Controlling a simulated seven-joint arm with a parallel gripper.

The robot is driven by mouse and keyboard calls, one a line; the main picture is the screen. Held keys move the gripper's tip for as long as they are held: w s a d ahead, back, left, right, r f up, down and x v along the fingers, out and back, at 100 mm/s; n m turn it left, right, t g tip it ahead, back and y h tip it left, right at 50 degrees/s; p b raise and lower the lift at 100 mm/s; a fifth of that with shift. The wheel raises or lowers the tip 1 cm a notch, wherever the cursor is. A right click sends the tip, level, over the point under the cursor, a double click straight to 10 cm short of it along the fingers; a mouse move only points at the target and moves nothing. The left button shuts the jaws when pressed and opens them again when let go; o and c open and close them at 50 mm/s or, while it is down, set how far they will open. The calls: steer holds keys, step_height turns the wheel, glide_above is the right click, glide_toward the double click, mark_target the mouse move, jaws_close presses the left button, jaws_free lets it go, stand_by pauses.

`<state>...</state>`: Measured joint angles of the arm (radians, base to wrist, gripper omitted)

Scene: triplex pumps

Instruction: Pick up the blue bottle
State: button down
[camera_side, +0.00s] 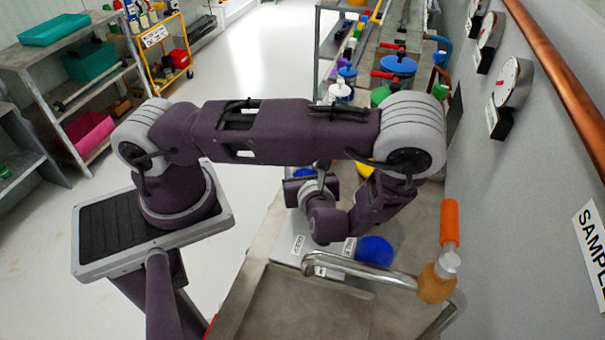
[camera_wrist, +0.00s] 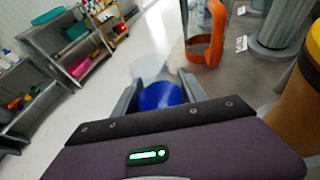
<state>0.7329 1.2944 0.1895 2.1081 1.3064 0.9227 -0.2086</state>
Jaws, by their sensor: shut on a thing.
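The blue bottle (camera_wrist: 160,96) sits between the two grey fingers of my gripper (camera_wrist: 158,82) in the wrist view. The fingers are shut on its sides. Its lower part is hidden behind the gripper body. In the side view, a small patch of blue (camera_side: 303,173) shows just beyond my gripper, which is mostly hidden by my wrist. A separate round blue object (camera_side: 375,250) is on the bench in front of my wrist; I cannot tell what it is.
A bent metal pipe (camera_side: 360,268) crosses the near bench, with an orange-handled amber piece (camera_side: 437,283) at its right. A grey wall with gauges (camera_side: 515,82) stands at the right. An orange-rimmed clear container (camera_wrist: 205,50) is near the gripper. Open floor lies to the left.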

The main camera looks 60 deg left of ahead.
steer(key=shift+r, duration=4.75)
